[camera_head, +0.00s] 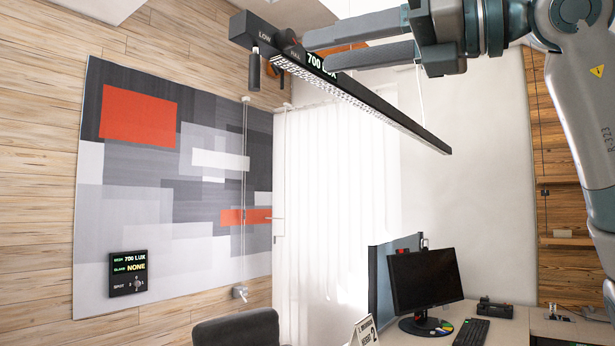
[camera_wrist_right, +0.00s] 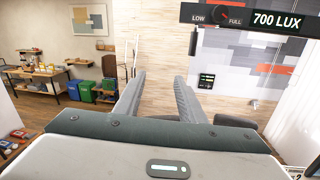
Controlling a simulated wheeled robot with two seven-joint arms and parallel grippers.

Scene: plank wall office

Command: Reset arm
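My right gripper (camera_head: 330,47) comes in from the upper right in the head view, beside a hanging black linear lamp (camera_head: 370,98). Its two fingers are apart with nothing between them; the right wrist view also shows them spread and empty (camera_wrist_right: 160,98). The lamp's end has a dial and a "700 LUX" readout, which shows in the right wrist view (camera_wrist_right: 277,21) too. In the head view the fingers overlap part of the lamp; I cannot tell if they touch it. My left gripper is in neither view.
A wall panel (camera_head: 128,273) reads "700 LUX" and "NONE". A white curtain (camera_head: 330,190), a desk with a monitor (camera_head: 425,280) and a dark chair (camera_head: 238,329) stand below. The right wrist view shows a workbench (camera_wrist_right: 40,73) and coloured bins (camera_wrist_right: 83,90) at left.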

